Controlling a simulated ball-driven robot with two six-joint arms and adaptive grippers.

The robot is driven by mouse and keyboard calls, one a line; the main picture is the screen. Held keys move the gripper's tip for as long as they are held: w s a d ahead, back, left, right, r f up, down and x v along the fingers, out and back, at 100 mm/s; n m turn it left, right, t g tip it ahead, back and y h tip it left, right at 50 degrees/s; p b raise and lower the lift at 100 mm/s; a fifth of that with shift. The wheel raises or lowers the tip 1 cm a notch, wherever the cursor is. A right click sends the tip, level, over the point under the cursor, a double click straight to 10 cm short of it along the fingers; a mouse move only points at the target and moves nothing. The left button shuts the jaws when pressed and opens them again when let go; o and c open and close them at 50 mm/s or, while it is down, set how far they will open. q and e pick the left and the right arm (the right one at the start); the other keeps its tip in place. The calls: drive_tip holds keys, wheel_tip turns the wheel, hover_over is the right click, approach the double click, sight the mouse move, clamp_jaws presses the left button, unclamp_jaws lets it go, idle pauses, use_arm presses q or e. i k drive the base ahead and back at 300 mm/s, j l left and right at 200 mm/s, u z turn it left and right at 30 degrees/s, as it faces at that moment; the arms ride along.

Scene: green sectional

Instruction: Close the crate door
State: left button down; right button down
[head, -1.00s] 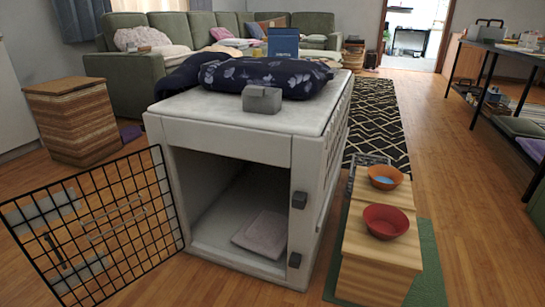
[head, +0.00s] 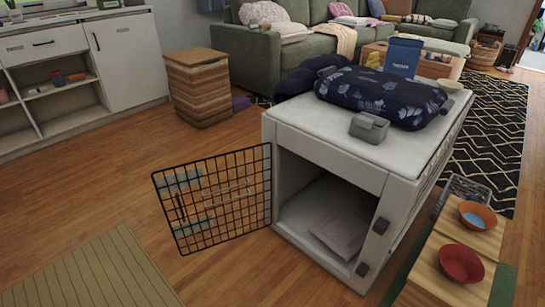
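The crate (head: 325,151) is a pale grey box in the right half of the head view, with its front opening facing me. Its door (head: 214,212) is a black wire grid, swung wide open to the left and joined at the opening's left edge. A folded pale cloth (head: 343,232) lies inside on the crate floor. Neither of my grippers shows in the view.
A wooden stand with an orange bowl (head: 477,215) and a red bowl (head: 461,263) is right of the crate. A dark patterned cushion (head: 380,95) lies on top. A striped mat (head: 90,272) is at lower left. Bare floor surrounds the door.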

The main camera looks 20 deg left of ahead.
sight(165, 185)
drive_tip(key=j+z, duration=0.15)
drive_tip(key=j, duration=0.35)
drive_tip(key=k+j+z, duration=0.1)
drive_tip(key=j, duration=0.4)
drive_tip(key=j+z, duration=0.15)
drive_tip(key=j, duration=0.4)
drive_tip(key=k+j+z, duration=0.15)
drive_tip(key=j, duration=0.3)
drive_tip(key=j+z, duration=0.2)
drive_tip(key=j, duration=0.3)
drive_tip(key=j+z, duration=0.25)
drive_tip(key=j, duration=0.25)
drive_tip(key=k+j+z, duration=0.2)
drive_tip(key=j, duration=0.3)
drive_tip(key=j+z, duration=0.2)
drive_tip(key=j, duration=0.3)
drive_tip(key=k+j+z, duration=0.2)
drive_tip(key=j, duration=0.25)
drive_tip(key=i+j+z, duration=0.2)
drive_tip(key=j, duration=0.3)
drive_tip(key=j+z, duration=0.15)
drive_tip(key=j, duration=0.4)
drive_tip(key=i+j+z, duration=0.2)
drive_tip(key=j, duration=0.35)
drive_tip(key=k+j, duration=0.45)
drive_tip(key=k, duration=0.15)
drive_tip(key=l+u, duration=0.05)
